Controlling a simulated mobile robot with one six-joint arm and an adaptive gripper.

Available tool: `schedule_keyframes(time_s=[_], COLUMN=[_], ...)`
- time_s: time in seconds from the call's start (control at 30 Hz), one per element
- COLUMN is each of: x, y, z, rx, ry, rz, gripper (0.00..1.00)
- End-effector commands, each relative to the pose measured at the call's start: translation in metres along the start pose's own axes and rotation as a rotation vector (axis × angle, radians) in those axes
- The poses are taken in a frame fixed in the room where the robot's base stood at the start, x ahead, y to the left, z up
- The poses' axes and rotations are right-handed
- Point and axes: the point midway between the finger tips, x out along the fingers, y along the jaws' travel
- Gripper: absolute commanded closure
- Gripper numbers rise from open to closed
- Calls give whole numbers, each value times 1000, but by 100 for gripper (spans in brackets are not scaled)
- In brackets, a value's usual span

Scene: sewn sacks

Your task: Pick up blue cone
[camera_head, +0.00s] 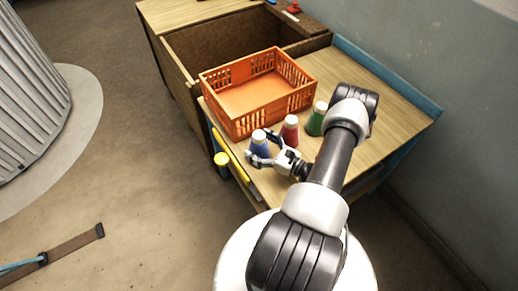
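The blue cone (260,145) has a white top and stands upright on the wooden tabletop, near its front left edge and just in front of the orange crate. My gripper (261,150) reaches it from the right, low over the table. Its two fingers are spread, one on the far side of the cone and one on the near side. The lower part of the cone is partly hidden by the near finger. I cannot tell whether the fingers touch the cone.
A red cone (290,131) and a green cone (316,119), both white-topped, stand close by in a row to the right. The orange crate (237,128) is empty. Yellow handles (221,159) stick out at the table's left edge. The tabletop's right part is clear.

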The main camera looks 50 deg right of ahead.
Motion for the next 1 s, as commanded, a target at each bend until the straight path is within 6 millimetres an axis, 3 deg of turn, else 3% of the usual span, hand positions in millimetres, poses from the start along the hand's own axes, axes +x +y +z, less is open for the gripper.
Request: schedule_keyframes(time_s=[0.77, 1.0], x=[0, 0], y=[0, 0], z=[0, 1], rx=[0, -1], ry=[0, -1], rz=[0, 1], gripper=[67, 68])
